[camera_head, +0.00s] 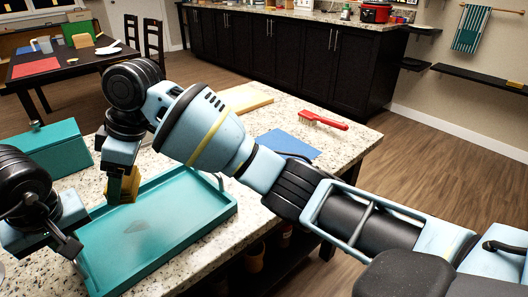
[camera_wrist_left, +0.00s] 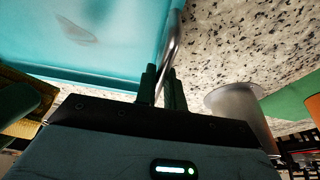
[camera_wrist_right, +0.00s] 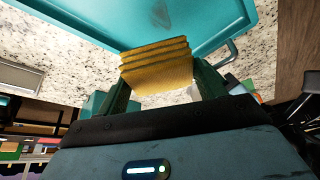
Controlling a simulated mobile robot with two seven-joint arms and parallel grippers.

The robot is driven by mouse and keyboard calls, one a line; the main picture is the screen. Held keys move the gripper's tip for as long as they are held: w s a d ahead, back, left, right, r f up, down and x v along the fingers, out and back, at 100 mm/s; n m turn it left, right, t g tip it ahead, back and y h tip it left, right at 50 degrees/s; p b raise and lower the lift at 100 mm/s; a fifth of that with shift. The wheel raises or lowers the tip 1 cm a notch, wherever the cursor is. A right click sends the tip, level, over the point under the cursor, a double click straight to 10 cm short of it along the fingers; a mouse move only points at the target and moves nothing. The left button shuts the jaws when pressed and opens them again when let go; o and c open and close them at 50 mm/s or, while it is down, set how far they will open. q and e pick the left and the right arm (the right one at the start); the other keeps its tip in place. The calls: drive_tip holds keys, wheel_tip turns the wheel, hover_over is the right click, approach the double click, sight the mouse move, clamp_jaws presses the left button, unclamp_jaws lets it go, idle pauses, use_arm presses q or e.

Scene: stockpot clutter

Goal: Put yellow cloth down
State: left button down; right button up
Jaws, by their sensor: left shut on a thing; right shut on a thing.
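The yellow cloth (camera_head: 122,187) is a folded, layered pad. My right gripper (camera_head: 122,168) is shut on it, near the far left edge of the teal tray (camera_head: 165,228). In the right wrist view the cloth (camera_wrist_right: 157,70) sits between the two fingers and overlaps the tray's edge. I cannot tell whether it touches anything below. The tray lies on the speckled counter and has a dark smudge on its floor. My left gripper (camera_wrist_left: 162,88) is shut on the tray's metal handle (camera_wrist_left: 174,42) at the near left side.
A teal box (camera_head: 45,150) stands at the left of the counter. A blue cloth (camera_head: 288,144), a red brush (camera_head: 322,120) and a pale board (camera_head: 246,98) lie beyond the tray. A metal cup (camera_wrist_left: 236,104) stands beside my left gripper. My right arm crosses over the counter.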

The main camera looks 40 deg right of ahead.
drive_tip(key=w+d+f+m+t+h, duration=0.15)
drive_tip(key=d+m, duration=0.35)
drive_tip(key=d, duration=0.7)
drive_tip(key=w+d+m+t+h, duration=0.15)
drive_tip(key=d+m, duration=0.25)
drive_tip(key=d, duration=0.8)
drive_tip(key=s+d+r+m+g+h, duration=0.2)
drive_tip(key=d+m, duration=0.6)
drive_tip(key=d, duration=1.2)
drive_tip(key=shift+t, duration=0.5)
drive_tip(key=shift+s+a+f, duration=0.1)
drive_tip(key=shift+s+f, duration=0.1)
drive_tip(key=shift+f, duration=2.4)
drive_tip(key=shift+s+f, duration=0.15)
drive_tip(key=shift+f, duration=2.45)
drive_tip(key=o, duration=1.1)
drive_tip(key=shift+o, duration=0.2)
